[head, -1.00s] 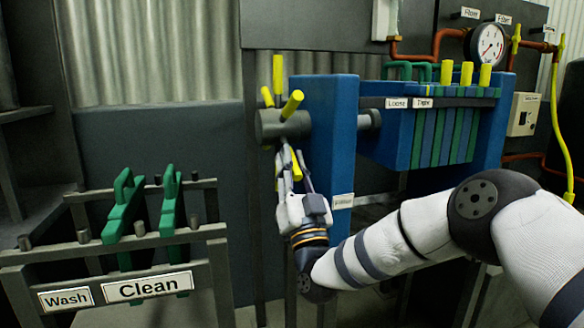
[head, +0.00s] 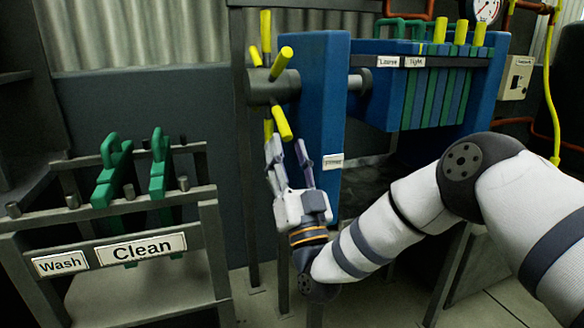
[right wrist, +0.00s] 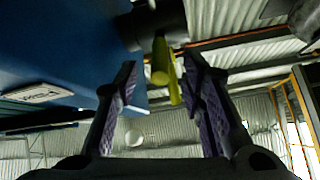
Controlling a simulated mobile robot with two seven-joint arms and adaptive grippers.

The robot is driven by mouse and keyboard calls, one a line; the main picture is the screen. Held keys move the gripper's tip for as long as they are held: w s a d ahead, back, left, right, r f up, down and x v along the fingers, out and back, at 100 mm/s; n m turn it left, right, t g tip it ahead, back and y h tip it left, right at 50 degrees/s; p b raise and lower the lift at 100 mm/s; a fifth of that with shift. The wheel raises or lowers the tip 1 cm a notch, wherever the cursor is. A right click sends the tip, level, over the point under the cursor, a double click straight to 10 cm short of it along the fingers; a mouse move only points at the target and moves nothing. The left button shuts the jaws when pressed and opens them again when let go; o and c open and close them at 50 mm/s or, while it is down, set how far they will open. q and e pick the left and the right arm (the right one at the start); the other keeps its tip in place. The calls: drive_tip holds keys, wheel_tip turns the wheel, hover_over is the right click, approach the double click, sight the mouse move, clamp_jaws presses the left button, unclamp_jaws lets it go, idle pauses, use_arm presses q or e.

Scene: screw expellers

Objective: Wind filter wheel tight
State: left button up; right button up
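The filter wheel is a dark round hub (head: 262,90) with several yellow handles on the left face of the blue press end plate (head: 322,110). One yellow handle (head: 281,122) points down toward my right gripper (head: 285,146), which is just below it with fingers pointing up. In the right wrist view the gripper (right wrist: 160,66) is open. Two yellow handles (right wrist: 160,62) show between its purple-padded fingers in the picture, beyond the tips; nothing is gripped. The "Loose" label (head: 388,61) and "Tight" label (head: 415,62) sit over the plate stack. My left gripper is out of view.
A grey rack (head: 208,235) labelled Wash and Clean holds green plates (head: 112,172) at the left. Green and blue filter plates (head: 440,95) fill the press. A gauge (head: 486,8) and yellow hose (head: 554,100) are at the right. Floor shows below the press.

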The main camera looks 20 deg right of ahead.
drive_tip(key=v, duration=0.5)
drive_tip(key=shift+s+f, duration=0.25)
